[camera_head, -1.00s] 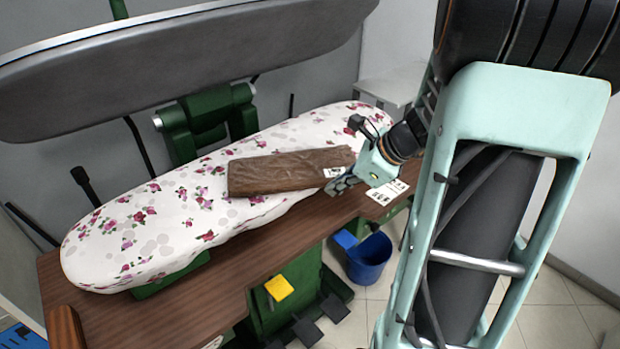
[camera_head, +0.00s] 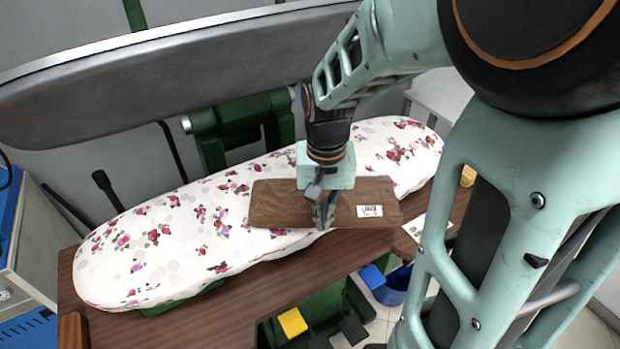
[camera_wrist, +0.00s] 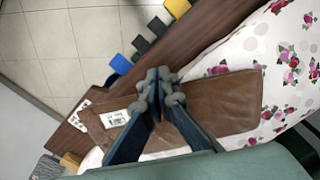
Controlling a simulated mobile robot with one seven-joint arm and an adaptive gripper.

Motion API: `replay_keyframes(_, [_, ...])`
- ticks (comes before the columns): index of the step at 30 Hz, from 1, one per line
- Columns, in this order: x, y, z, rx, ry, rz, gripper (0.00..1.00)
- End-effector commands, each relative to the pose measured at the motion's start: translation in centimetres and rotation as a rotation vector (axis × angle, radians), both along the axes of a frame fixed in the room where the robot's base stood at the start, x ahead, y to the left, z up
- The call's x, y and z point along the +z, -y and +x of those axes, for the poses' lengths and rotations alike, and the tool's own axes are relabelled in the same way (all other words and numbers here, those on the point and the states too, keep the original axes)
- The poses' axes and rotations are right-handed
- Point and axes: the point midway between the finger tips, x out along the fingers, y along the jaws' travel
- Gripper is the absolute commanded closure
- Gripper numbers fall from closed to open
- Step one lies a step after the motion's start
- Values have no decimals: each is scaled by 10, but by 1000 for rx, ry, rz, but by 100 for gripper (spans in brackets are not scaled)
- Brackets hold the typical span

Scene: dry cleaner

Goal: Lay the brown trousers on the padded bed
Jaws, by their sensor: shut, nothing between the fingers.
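The brown trousers (camera_head: 280,205) are a flat folded bundle with a white label, lying across the front part of the padded bed (camera_head: 150,258). The bed has a white cover with pink and red roses. In the wrist view the trousers (camera_wrist: 232,100) lie under the fingers, and the bed (camera_wrist: 285,50) shows at right. The label end reaches out over the bed's front edge. My gripper (camera_head: 323,222) points down over the middle of the trousers, shut and empty. In the wrist view its fingertips (camera_wrist: 160,82) meet near the trousers' edge; whether they touch the cloth I cannot tell.
The grey pressing head (camera_head: 180,85) is raised behind the bed. A brown wooden table (camera_head: 225,308) runs along the front, with a printed card (camera_head: 415,228) at right. A blue bin (camera_head: 393,287) and yellow and black pedals stand below. The bed's left half is clear.

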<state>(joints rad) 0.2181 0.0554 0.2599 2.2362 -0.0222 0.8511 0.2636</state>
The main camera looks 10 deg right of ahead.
Motion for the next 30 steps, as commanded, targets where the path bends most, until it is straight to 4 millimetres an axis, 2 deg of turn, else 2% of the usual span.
replay_keyframes(21, [-103, 0, 0, -8, -3, 3, 100])
replay_keyframes(25, [-96, 4, 20, -8, -1, 3, 100])
replay_keyframes(30, [-96, 7, 34, -7, -1, 3, 100])
